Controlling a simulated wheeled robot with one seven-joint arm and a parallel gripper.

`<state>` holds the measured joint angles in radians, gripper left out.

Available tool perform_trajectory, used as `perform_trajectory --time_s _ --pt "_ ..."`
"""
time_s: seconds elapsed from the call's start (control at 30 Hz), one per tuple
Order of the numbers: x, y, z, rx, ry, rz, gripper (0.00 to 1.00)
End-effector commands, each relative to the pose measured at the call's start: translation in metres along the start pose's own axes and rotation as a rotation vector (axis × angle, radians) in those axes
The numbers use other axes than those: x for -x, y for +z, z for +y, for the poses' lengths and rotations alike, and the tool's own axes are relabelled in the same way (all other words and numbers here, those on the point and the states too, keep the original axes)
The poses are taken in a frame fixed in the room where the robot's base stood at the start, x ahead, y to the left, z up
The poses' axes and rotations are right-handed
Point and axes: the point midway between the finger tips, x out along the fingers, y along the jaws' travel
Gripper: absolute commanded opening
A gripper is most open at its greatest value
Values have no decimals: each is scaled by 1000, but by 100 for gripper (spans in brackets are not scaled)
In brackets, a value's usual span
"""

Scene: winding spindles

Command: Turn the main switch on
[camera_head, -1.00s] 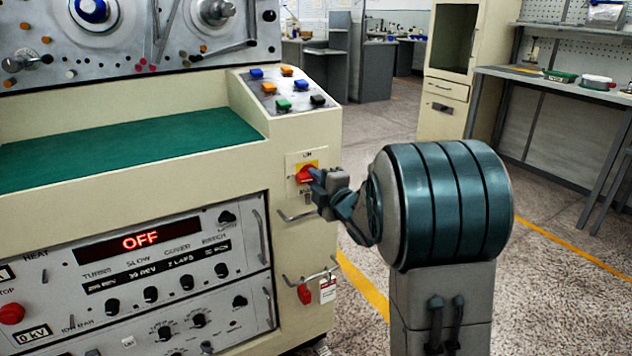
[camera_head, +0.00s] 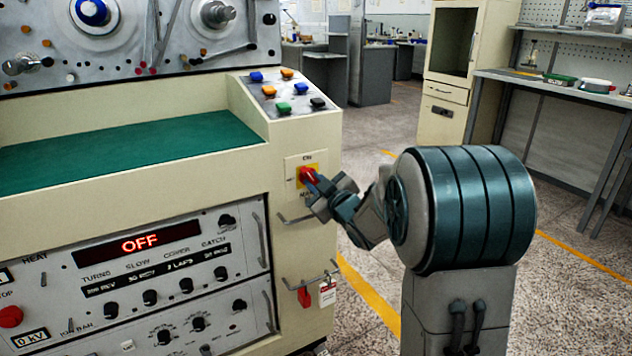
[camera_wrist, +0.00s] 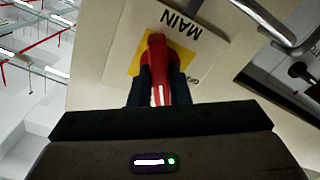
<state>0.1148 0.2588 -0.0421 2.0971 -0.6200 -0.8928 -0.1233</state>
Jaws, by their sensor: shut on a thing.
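The main switch (camera_head: 308,175) is a red rotary handle on a yellow plate, on the right end of the cream machine's front. In the wrist view the red handle (camera_wrist: 157,62) stands out from the yellow square beside the label "MAIN". My gripper (camera_head: 314,184) is at the switch, and its dark fingers (camera_wrist: 159,88) lie on both sides of the handle, shut on it. In the head view the fingers hide part of the handle. The display (camera_head: 140,245) reads "OFF" in red.
A metal bar handle (camera_head: 296,219) sits just below the switch. Lower down, a red padlock (camera_head: 304,297) and a tag (camera_head: 327,293) hang from a rail. Coloured buttons (camera_head: 286,90) are on the sloped panel above.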

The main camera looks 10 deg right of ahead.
Motion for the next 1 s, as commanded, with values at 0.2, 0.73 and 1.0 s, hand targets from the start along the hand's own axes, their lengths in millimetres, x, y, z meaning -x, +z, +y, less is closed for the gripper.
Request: perform_trajectory --time_s 0.2,0.73,1.0 --pt "0 -1 1 -203 0 -2 0" --pt "0 0 0 -526 0 -1 0" --pt "0 0 0 -570 0 -1 0"
